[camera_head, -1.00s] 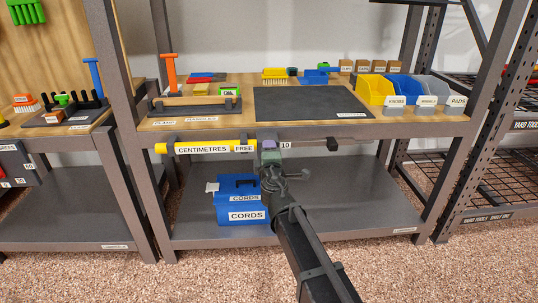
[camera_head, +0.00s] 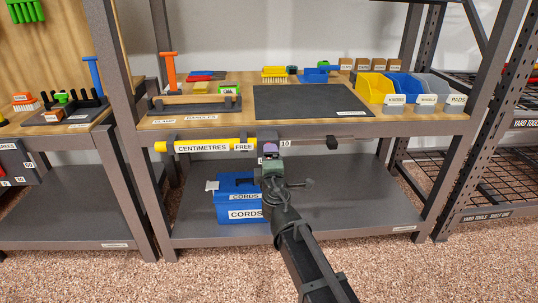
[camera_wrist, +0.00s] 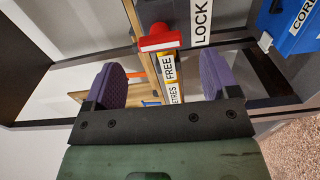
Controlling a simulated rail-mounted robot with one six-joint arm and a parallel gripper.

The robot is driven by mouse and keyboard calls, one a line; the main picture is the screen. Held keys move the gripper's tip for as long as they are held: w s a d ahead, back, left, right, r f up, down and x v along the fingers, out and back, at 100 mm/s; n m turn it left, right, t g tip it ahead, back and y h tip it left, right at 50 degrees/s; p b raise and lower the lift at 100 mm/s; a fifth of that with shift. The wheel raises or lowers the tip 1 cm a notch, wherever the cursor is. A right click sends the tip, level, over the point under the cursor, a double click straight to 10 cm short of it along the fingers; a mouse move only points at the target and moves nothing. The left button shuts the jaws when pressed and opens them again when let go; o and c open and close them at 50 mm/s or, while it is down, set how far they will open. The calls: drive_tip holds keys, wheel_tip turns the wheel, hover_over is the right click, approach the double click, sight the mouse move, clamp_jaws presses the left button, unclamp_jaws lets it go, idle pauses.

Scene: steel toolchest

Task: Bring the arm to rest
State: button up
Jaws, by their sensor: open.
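My gripper (camera_head: 270,150) is in front of the shelf's front edge in the head view, by the right end of a yellow bar (camera_head: 205,146) labelled CENTIMETRES and FREE. In the wrist view my gripper (camera_wrist: 160,82) is open, with its two purple pads apart. Past the pads show a red piece (camera_wrist: 160,38), a FREE label (camera_wrist: 169,70) and a LOCK label (camera_wrist: 201,22). Nothing appears held between the pads. My gripper and arm hide part of the rail near the 10 label (camera_head: 285,144).
A blue CORDS box (camera_head: 229,186) stands on the lower shelf (camera_head: 350,205), left of my arm. Above, the wooden worktop (camera_head: 400,123) carries a dark mat (camera_head: 310,103) and coloured bins (camera_head: 376,88). The lower shelf to the right is clear.

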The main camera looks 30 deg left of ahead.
drive_tip(key=v, duration=0.5)
drive_tip(key=shift+s+d, duration=0.25)
drive_tip(key=shift+s, duration=0.05)
